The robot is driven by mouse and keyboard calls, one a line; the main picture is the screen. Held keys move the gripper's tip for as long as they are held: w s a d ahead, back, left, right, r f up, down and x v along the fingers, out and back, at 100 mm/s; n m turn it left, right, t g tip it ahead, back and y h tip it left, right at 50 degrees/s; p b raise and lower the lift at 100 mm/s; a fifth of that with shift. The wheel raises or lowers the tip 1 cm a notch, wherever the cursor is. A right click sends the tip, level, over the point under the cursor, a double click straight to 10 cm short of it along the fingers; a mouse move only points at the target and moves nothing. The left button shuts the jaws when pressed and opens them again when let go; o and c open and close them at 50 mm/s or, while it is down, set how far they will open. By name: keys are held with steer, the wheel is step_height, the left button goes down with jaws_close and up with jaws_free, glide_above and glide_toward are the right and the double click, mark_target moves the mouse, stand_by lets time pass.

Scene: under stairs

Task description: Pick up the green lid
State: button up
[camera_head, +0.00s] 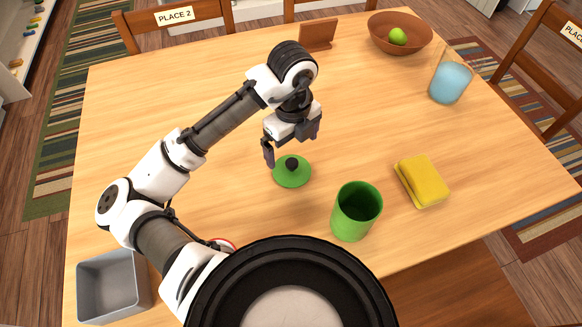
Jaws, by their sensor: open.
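The green lid (290,175) is a flat green disc with a dark round knob in its middle. It lies on the wooden table (150,100). My gripper (291,149) is open, with its two dark fingers pointing down. It appears to be above the lid, one finger over the lid's left side and the other to the upper right. No object shows between the fingers. A green cup (356,211) stands upright and open-topped to the lower right of the lid, apart from it.
A yellow sponge (422,181) lies right of the cup. A grey bin (108,285) is at the lower left, partly beside my arm. A brown bowl (415,37) with a green fruit (397,36), a glass of blue liquid (450,80) and a brown stand (318,34) are farther back.

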steer(key=shift+s+f+p, duration=0.15)
steer(key=shift+f+p, duration=0.45)
steer(key=shift+f, duration=3.25)
steer(key=c, duration=0.8)
steer(key=shift+r, duration=0.15)
step_height(320, 180, up, 20)
